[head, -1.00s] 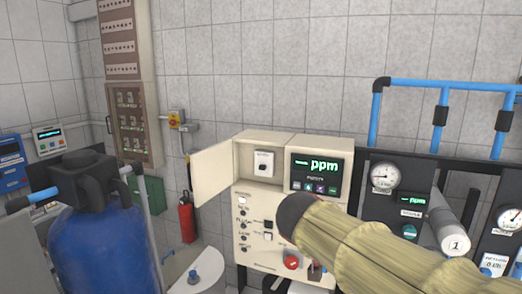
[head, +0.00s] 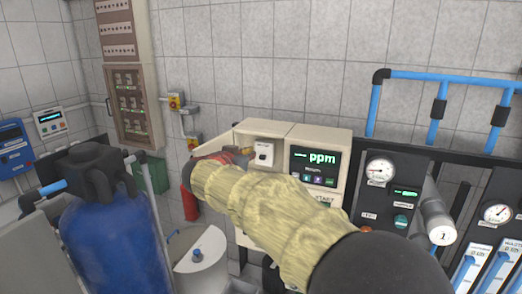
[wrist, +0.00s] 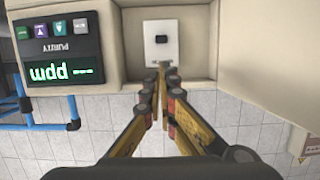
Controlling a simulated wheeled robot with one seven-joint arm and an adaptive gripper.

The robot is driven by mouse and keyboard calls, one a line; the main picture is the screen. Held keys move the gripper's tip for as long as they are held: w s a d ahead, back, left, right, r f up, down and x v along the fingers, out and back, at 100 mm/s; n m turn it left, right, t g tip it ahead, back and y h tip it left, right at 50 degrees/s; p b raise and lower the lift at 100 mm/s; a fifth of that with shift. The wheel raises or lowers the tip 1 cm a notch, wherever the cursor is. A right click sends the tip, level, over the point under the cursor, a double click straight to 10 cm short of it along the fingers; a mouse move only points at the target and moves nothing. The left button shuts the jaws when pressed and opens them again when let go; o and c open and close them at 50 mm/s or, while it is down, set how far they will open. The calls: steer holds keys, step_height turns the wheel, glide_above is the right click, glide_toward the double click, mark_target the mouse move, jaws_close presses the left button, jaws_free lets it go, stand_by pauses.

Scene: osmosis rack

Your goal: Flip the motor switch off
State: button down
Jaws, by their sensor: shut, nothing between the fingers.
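The motor switch, a white plate with a dark knob, sits in a recess of the beige control cabinet (head: 340,150). In the head view the switch (head: 264,151) shows just above my sleeved arm. In the wrist view, which is upside down, the switch (wrist: 162,41) is at top middle, with its knob facing me. My gripper (wrist: 166,72) is shut and empty, its fingertips together in front of the recess and in line with the switch. I cannot tell whether they touch anything. In the head view the gripper (head: 240,158) is mostly hidden by my arm.
The recess's open door (head: 212,147) stands left of the switch. A ppm display (head: 318,166) is to its right. A blue tank (head: 100,235) stands at lower left, with a red extinguisher (head: 190,203) behind. Gauges (head: 380,171) and blue pipes (head: 450,75) are at right.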

mark_target(265, 154)
steer(key=p+x, duration=0.3)
steer(key=x, duration=0.7)
steer(key=shift+f, duration=0.1)
step_height(265, 154, down, 2)
steer(key=b, duration=0.5)
steer(key=shift+f, duration=0.1)
steer(key=shift+s+b, duration=0.15)
steer(key=shift+b, duration=0.3)
